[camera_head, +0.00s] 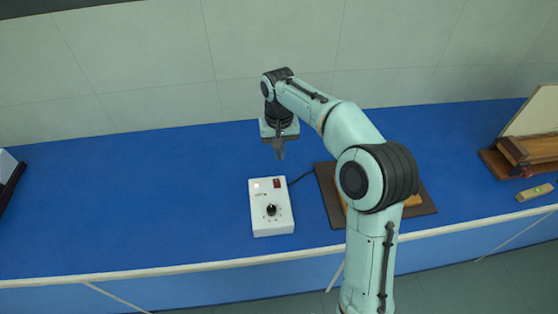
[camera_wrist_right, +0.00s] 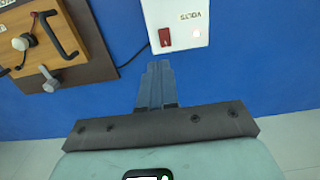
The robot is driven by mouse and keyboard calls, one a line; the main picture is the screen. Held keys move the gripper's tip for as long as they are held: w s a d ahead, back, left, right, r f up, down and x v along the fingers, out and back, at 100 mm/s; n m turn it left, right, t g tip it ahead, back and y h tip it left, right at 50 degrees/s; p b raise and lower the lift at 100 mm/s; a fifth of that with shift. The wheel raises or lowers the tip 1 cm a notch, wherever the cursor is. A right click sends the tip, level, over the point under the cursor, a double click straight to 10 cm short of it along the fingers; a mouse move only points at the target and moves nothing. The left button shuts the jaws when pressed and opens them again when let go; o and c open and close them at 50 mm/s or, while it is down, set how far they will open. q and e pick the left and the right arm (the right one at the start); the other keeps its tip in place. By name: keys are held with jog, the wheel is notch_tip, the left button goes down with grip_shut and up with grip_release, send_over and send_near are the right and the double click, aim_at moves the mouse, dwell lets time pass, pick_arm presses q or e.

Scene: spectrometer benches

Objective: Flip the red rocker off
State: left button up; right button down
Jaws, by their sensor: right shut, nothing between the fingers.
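A white box (camera_head: 258,219) with a black knob (camera_head: 271,210) stands on the blue bench. The red rocker (camera_head: 277,183) is on the box's far right part, beside a small bright lamp (camera_head: 256,185). In the right wrist view the rocker (camera_wrist_right: 165,37) sits by the "VOLTS" label, with the lamp (camera_wrist_right: 197,34) glowing. My right gripper (camera_head: 280,156) is shut and empty, pointing down behind the box's far edge. In the wrist view its fingertips (camera_wrist_right: 159,64) appear just short of the rocker, apart from it. The rocker's tilt is too small to tell. My left gripper is not in view.
A brown board (camera_head: 326,187) with a wooden device lies right of the box, partly behind my right arm. A black cable (camera_head: 300,178) runs between them. A wooden apparatus (camera_head: 525,150) stands far right.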

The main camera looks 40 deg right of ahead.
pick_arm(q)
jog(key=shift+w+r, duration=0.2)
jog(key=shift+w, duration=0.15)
pick_arm(e)
jog(key=shift+w+a+r, duration=0.1)
jog(key=shift+w+r, duration=0.05)
jog(key=shift+r, duration=0.7)
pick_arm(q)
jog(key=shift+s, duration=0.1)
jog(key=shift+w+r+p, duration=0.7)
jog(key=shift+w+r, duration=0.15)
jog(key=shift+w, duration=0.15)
pick_arm(e)
jog(key=m, duration=1.2)
jog(key=w+m+g, duration=0.1)
jog(key=m, duration=0.5)
jog(key=shift+a+r+y, duration=0.1)
jog(key=shift+a+y, duration=0.15)
jog(key=shift+y, duration=0.05)
